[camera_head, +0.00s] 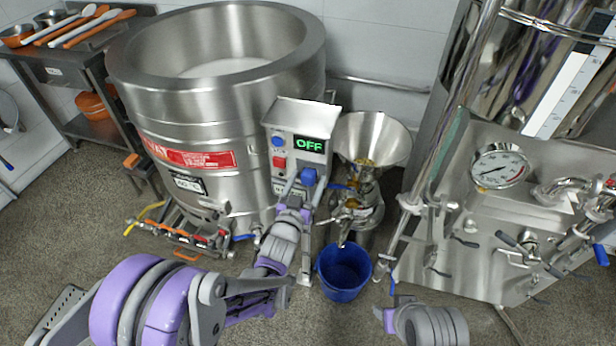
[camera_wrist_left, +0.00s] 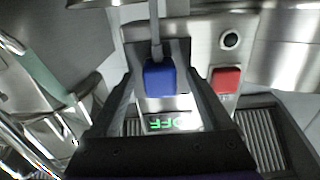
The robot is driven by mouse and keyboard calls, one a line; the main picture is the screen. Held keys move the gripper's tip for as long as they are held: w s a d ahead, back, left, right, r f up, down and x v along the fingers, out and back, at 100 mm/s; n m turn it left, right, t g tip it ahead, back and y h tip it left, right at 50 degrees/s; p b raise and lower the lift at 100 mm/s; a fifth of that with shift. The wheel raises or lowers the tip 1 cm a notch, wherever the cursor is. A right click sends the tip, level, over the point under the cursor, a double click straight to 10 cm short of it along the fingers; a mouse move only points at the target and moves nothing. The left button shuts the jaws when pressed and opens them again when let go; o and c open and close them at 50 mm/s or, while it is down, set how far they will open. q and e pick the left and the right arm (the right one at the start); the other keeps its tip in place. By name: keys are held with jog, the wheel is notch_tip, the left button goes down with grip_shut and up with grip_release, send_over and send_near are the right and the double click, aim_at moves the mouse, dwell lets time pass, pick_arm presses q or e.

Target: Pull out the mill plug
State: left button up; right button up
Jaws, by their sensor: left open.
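The mill's control box (camera_head: 299,130) has a lit green display reading OFF. The blue mill plug (camera_head: 308,177) sits on its front, below the display, and a grey cable leads from it. In the left wrist view the plug (camera_wrist_left: 160,78) is between the two dark fingers. My left gripper (camera_head: 296,189) is open around the plug, with a finger on either side; I cannot tell whether either touches it. My right gripper (camera_head: 393,312) shows only partly at the bottom, and its jaws cannot be made out.
A red button (camera_head: 279,162) is beside the plug. A steel funnel (camera_head: 371,140) stands right of the box, above a blue bucket (camera_head: 344,272). A large steel vat (camera_head: 215,90) is at left, and a steel machine with a gauge (camera_head: 500,166) at right.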

aim_at(307, 182)
pick_arm(q)
jog(key=shift+b, duration=0.35)
dwell(0.7)
grip_shut()
dwell(0.5)
jog(key=shift+s, duration=0.2)
jog(key=shift+b+v, duration=0.6)
jog(key=shift+v, duration=2.25)
